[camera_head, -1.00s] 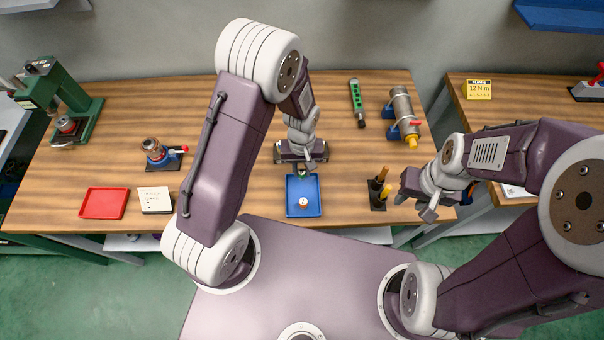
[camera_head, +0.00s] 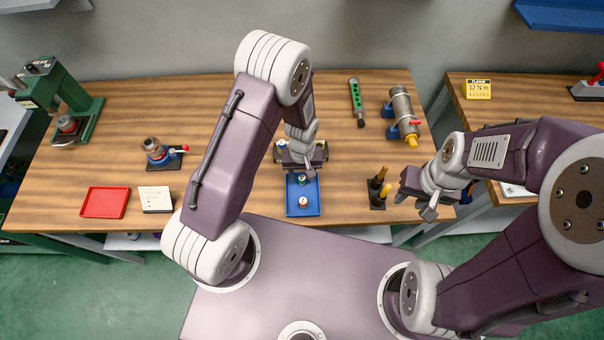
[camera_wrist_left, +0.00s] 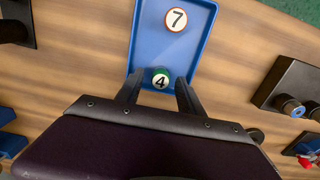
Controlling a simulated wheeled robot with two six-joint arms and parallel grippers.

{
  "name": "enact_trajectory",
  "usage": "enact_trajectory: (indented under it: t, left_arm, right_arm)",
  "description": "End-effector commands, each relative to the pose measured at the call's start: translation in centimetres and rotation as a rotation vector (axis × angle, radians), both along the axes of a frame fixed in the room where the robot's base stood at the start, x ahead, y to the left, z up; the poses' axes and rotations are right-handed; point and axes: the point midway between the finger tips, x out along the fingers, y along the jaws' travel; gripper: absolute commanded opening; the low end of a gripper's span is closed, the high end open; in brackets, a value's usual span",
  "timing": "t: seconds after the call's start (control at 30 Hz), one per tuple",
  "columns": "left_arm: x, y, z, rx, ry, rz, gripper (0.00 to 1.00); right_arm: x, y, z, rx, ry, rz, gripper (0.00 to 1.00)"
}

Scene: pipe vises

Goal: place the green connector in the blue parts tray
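The blue parts tray (camera_head: 312,206) lies near the table's front edge. The green connector (camera_head: 303,180), marked 4 on top, is in its far part and looks upright. A white-topped part with an orange ring (camera_head: 303,202), marked 7, stands nearer its middle. In the left wrist view, the green connector (camera_wrist_left: 160,78) shows between the fingertips of my left gripper (camera_wrist_left: 160,88), with a gap on each side. The left gripper (camera_head: 306,170) is open at the tray's far end. My right gripper (camera_head: 416,200) is over the table's right part; its finger gap is unclear.
A red tray (camera_head: 105,202) and a white card box (camera_head: 155,199) lie left. A small vise (camera_head: 160,153) and a silver cylinder (camera_head: 403,115) stand further back.

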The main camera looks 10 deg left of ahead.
Motion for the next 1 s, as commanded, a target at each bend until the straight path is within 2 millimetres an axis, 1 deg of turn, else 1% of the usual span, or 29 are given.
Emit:
enact_trajectory:
  t: [0.07, 0.17, 0.27, 0.4, 0.5, 0.6, 0.7, 0.83, 0.87, 0.93, 0.97, 1.0]
  left_arm:
    - [0.0, 0.0, 0.4, 0.000, 0.000, 0.000, 0.45]
    - [0.1, 0.0, 1.3, -0.001, -0.003, 0.000, 0.45]
    - [0.2, 0.0, 3.4, -0.002, -0.007, 0.001, 0.45]
    - [0.3, 0.0, 7.1, -0.003, -0.008, 0.000, 0.45]
    - [0.3, 0.0, 9.5, -0.001, -0.006, 0.000, 0.45]
    - [0.2, 0.0, 11.1, -0.001, -0.003, 0.000, 0.45]
    - [0.2, 0.0, 12.0, 0.000, -0.002, 0.000, 0.45]
    - [0.2, 0.1, 12.4, 0.000, 0.000, 0.000, 0.45]
    - [0.1, 0.2, 12.5, -0.001, -0.001, -0.002, 0.45]
    - [-0.8, 1.3, 13.4, -0.006, -0.017, -0.029, 0.45]
    - [-1.6, 2.2, 13.9, -0.008, -0.028, -0.052, 0.45]
    - [-2.8, 3.4, 14.7, -0.011, -0.048, -0.089, 0.45]
  right_arm:
    - [0.0, 0.0, 0.3, 0.000, 0.000, 0.000, 0.36]
    - [0.0, 0.0, 0.0, 0.000, 0.000, 0.000, 0.36]
    - [0.0, 0.0, -0.3, 0.000, 0.000, 0.000, 0.36]
    - [0.0, 0.0, -0.6, 0.000, 0.000, 0.000, 0.36]
    - [0.0, 0.0, -0.7, 0.000, 0.000, 0.000, 0.36]
    - [0.0, 0.0, -0.8, 0.000, 0.000, 0.000, 0.36]
    - [0.0, 0.0, -0.8, 0.000, 0.000, 0.000, 0.36]
    - [0.0, 0.0, -0.8, 0.000, 0.000, 0.000, 0.36]
    - [0.0, 0.0, -0.8, 0.000, 0.000, 0.000, 0.36]
    - [0.0, 0.0, -0.8, 0.000, 0.000, 0.000, 0.36]
    - [0.0, 0.0, -0.8, 0.000, 0.000, 0.000, 0.36]
    - [0.0, 0.0, -0.8, 0.000, 0.000, 0.000, 0.36]
